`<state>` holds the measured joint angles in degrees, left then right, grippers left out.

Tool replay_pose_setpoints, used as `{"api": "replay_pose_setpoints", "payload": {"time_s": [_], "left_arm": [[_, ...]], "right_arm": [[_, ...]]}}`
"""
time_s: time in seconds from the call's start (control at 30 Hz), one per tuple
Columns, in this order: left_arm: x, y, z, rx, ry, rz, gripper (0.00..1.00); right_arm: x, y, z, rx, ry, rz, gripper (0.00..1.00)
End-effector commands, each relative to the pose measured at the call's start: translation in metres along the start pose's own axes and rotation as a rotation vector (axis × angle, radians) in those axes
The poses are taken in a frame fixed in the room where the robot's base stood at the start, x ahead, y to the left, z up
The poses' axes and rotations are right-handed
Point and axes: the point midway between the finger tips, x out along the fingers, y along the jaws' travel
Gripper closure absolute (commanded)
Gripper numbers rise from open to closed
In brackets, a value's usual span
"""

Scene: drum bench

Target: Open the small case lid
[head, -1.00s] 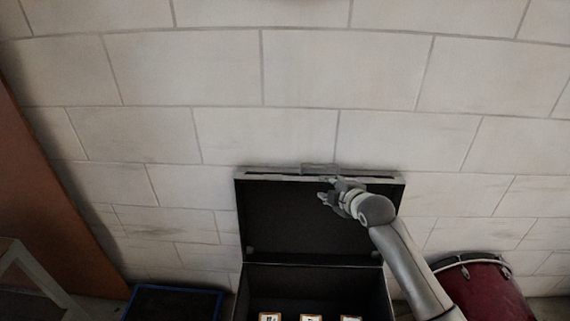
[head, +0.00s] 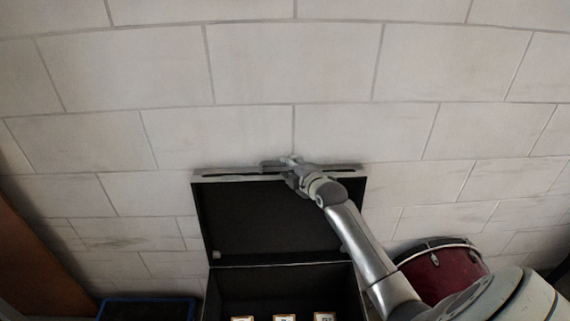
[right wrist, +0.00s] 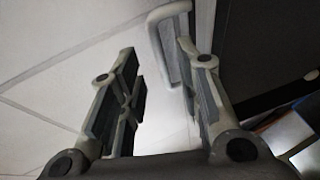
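The black case stands open, with its lid (head: 270,225) raised upright near the wall and its dark inside facing me. A handle (head: 275,165) sits at the middle of the lid's top edge. My right gripper (head: 291,166) is at that top edge, beside the handle. In the right wrist view my right gripper (right wrist: 157,55) has its fingers apart, with nothing clamped. The light grey handle (right wrist: 165,45) shows at the right finger's tip; I cannot tell whether they touch. My left gripper is out of view.
Several small light-topped items (head: 284,318) sit in the case's lower part. A red drum (head: 440,275) stands to the right, and a blue-edged dark box (head: 148,310) to the left. A pale block wall (head: 290,70) is behind the case.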

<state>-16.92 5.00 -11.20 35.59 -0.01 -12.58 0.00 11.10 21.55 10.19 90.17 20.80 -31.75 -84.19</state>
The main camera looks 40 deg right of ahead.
Motion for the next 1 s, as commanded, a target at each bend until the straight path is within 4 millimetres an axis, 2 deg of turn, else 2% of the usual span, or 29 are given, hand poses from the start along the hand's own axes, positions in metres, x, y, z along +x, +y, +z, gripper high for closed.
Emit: {"api": "replay_pose_setpoints", "payload": {"time_s": [0.1, 0.3, 0.7, 0.97, 1.0], "left_arm": [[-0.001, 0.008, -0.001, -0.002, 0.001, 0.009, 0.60], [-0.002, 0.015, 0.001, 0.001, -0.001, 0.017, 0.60], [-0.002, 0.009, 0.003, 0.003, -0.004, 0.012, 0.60], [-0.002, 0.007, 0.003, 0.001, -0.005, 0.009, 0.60], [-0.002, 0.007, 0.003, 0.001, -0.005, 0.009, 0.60]], "right_arm": [[0.015, 0.000, -0.001, 0.002, 0.001, -0.001, 0.68], [0.031, 0.000, -0.001, 0.001, 0.001, -0.001, 0.68], [0.035, 0.000, -0.001, 0.000, 0.001, 0.000, 0.68], [0.035, 0.000, -0.001, 0.000, 0.001, -0.001, 1.00], [0.035, 0.000, -0.001, 0.000, 0.001, -0.001, 1.00]]}}
